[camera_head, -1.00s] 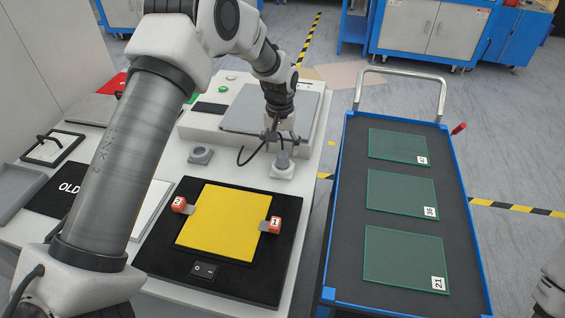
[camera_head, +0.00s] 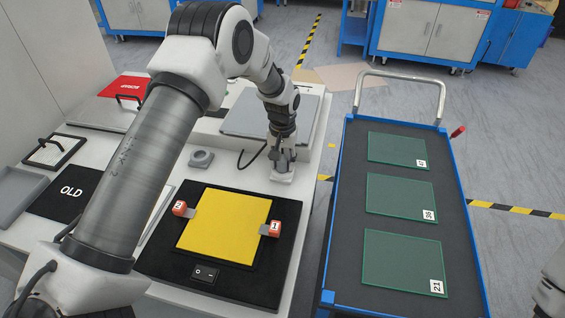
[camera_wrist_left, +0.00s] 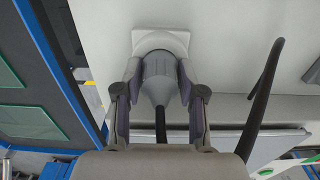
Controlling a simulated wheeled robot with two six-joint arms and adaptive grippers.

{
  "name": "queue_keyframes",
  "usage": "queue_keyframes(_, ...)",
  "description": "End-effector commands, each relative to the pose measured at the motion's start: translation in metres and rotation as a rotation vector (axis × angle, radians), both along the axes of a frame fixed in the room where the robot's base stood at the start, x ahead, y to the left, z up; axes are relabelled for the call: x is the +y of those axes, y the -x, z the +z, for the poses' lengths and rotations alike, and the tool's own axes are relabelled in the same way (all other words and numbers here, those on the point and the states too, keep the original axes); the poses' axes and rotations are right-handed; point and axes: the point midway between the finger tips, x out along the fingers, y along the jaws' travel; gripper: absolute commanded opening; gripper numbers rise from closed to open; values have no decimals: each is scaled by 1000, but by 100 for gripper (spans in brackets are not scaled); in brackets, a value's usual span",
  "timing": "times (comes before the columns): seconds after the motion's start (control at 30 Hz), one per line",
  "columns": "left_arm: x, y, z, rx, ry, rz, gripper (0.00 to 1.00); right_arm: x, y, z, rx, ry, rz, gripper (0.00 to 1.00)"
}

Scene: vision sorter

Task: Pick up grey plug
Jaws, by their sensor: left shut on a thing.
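The grey plug (camera_wrist_left: 158,80) shows in the left wrist view, with a tapered body and a dark cable running back toward my wrist. It sits at a light socket block (camera_wrist_left: 160,42) on the white table. My left gripper (camera_wrist_left: 158,75) is shut on the plug, one finger on each side of it. In the head view my left gripper (camera_head: 284,165) is low over the right back part of the table, and it hides most of the plug. The light block (camera_head: 283,178) shows under it.
A black fixture with a yellow plate (camera_head: 222,222) and red clips lies in front. A grey round socket (camera_head: 201,158) stands left of the gripper. A blue cart (camera_head: 335,240) with glass panes (camera_head: 400,195) stands to the right. A black cable (camera_wrist_left: 265,95) loops beside the gripper.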

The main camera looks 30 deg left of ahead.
Motion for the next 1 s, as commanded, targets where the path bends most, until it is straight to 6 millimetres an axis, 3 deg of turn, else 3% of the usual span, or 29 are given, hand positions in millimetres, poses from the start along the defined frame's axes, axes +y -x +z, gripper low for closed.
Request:
queue_keyframes(0.17,0,0,9,1,0,0,0,0,0,-4,0,0,0,40)
queue_keyframes(0.37,-1,-1,36,-2,0,0,0,0,0,-12,0,0,0,40)
queue_keyframes(0.8,-115,-17,43,-1,-2,-4,0,0,0,-33,0,0,0,40)
queue_keyframes(1.0,-149,-22,48,-1,-1,-1,0,0,0,-37,0,0,0,40)
